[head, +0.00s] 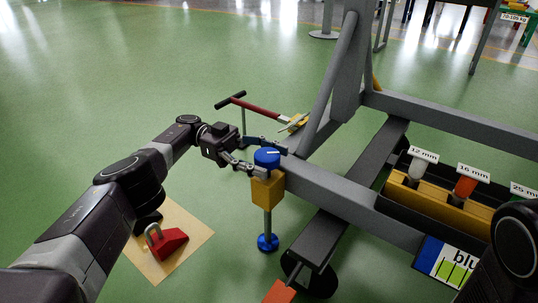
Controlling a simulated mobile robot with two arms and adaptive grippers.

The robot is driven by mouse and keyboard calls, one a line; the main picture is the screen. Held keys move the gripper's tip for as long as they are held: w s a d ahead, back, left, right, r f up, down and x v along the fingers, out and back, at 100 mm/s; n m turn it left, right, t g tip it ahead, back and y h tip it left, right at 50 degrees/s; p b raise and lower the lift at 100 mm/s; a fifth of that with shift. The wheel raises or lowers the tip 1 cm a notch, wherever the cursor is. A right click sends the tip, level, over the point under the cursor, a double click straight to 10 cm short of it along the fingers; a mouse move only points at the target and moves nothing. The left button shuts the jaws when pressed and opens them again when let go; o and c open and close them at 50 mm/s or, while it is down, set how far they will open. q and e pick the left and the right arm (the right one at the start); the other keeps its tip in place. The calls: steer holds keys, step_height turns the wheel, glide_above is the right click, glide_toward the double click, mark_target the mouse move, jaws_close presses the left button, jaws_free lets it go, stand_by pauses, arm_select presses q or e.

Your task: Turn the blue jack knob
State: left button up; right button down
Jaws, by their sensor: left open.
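The blue jack knob (267,157) sits on top of a yellow jack body (267,188) fixed to the grey stand frame. A thin post runs down from the body to a blue foot (268,242) on the floor. My left gripper (262,158) is open, with one finger behind the knob and one in front and left of it. The fingers are around or very close to the knob; I cannot tell whether they touch it. My right gripper is not in view; only part of my right arm shows at the lower right.
Grey beams of the stand (345,200) run across the right. A yellow tray (440,207) holds labelled items. A tow handle with a red bar (262,108) lies behind the knob. A red chock (167,243) sits on a tan mat (195,225). Green floor at left is clear.

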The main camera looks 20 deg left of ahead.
mark_target(269, 153)
arm_select(q)
steer(key=shift+r, duration=0.1)
steer(key=shift+a+r, duration=0.1)
steer(key=shift+r, duration=0.5)
step_height(269, 153, up, 9)
steer(key=shift+f, duration=0.15)
